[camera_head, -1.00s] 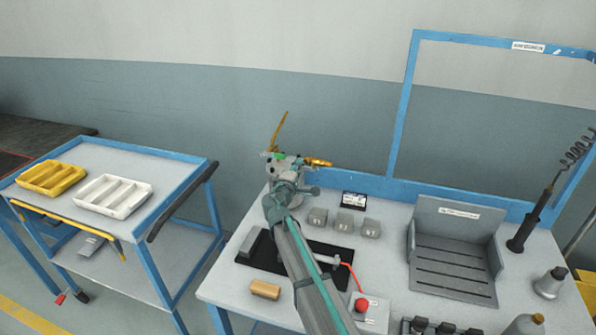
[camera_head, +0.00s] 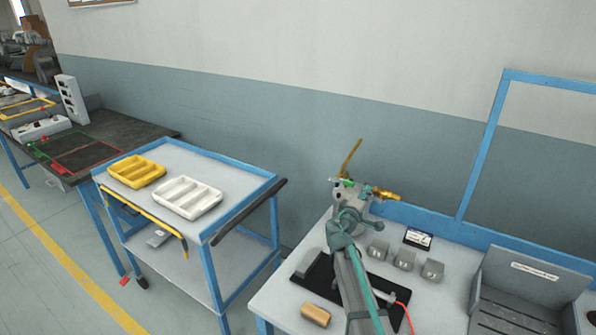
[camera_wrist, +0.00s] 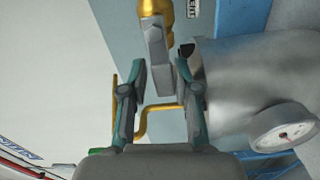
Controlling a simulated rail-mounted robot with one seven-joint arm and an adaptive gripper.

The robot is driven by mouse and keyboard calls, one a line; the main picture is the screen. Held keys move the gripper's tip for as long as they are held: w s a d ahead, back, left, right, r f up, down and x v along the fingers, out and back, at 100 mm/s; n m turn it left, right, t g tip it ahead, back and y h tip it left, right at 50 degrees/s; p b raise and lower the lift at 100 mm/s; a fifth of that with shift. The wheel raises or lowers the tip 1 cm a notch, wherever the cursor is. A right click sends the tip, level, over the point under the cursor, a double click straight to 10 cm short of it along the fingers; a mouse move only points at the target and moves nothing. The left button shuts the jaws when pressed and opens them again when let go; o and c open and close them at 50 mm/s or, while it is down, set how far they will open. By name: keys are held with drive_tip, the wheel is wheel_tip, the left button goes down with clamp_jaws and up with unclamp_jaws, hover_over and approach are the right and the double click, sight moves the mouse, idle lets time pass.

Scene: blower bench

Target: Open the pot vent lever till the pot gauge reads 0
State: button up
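The grey metal pot (camera_wrist: 235,75) fills the right of the wrist view; it also shows in the head view (camera_head: 347,193), partly behind my arm. Its round white gauge (camera_wrist: 285,128) is tilted and too small to read. A brass fitting (camera_wrist: 153,8) at the top of the wrist view carries a flat grey lever (camera_wrist: 157,55), seemingly the vent lever. The fitting also shows in the head view (camera_head: 385,194). My gripper (camera_wrist: 160,78) is open, its fingers on either side of the lever's lower end; contact is unclear.
A bent yellow pipe (camera_wrist: 150,108) shows beyond the fingers. Grey blocks (camera_head: 404,260), a small sign (camera_head: 418,238) and a grey slotted fixture (camera_head: 530,285) stand on the bench right of the pot. A wooden block (camera_head: 315,315) lies in front. A trolley (camera_head: 240,172) with yellow and white trays stands left.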

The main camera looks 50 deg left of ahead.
drive_tip(key=shift+r+m+p, duration=0.5)
drive_tip(key=shift+r+p, duration=0.05)
drive_tip(key=shift+r, duration=0.05)
drive_tip(key=b+v, duration=0.4)
drive_tip(key=v, duration=0.7)
drive_tip(key=s+a+n+g+y+b, duration=0.1)
drive_tip(key=s+a+n+g+y, duration=0.3)
drive_tip(key=s+a+g+y, duration=0.4)
drive_tip(key=s+a+r+y+b, duration=0.1)
drive_tip(key=s+a+r, duration=0.2)
drive_tip(key=r, duration=0.3)
drive_tip(key=s+a+r+g+y+b, duration=0.1)
drive_tip(key=s+a+r+y, duration=0.1)
drive_tip(key=r, duration=0.4)
drive_tip(key=shift+s+a+r+n, duration=0.2)
drive_tip(key=shift+s+a+n, duration=0.1)
drive_tip(key=shift+s+a, duration=0.75)
drive_tip(key=shift+s+d, duration=0.15)
drive_tip(key=shift+d, duration=0.05)
